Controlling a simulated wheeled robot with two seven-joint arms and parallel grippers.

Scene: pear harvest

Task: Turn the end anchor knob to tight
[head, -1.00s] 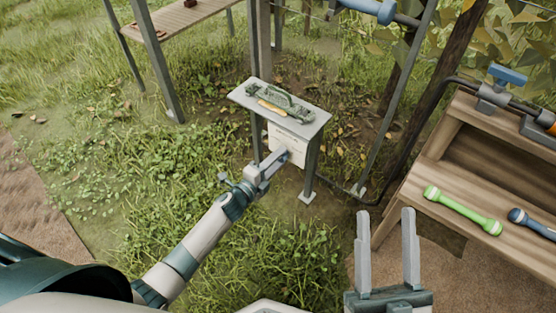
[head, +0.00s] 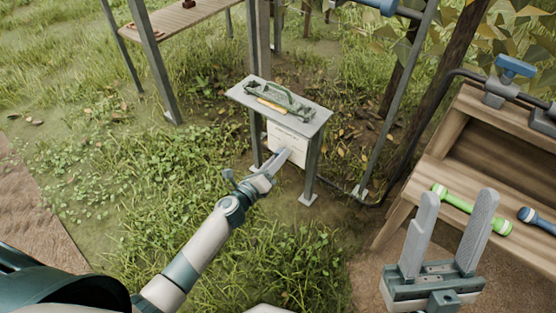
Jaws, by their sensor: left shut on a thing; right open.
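A blue T-shaped knob (head: 515,67) sits on a grey clamp at the upper right, above the wooden bench; I cannot tell whether it is the end anchor knob or how tight it is. My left gripper (head: 283,157) is shut at the lower edge of a white card (head: 289,140) with faint print, below the small metal stand's top. The card seems to be between its fingers, though the contact is too small to see clearly. My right gripper (head: 457,197) is open and empty, in front of the bench and below the knob, apart from it.
The small metal stand (head: 246,93) carries a green tool with a yellow part (head: 270,101). The wooden bench (head: 440,165) holds a green-handled tool (head: 470,212) and a blue one (head: 537,219). Dark posts and a pipe rise behind. Grass is open at left.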

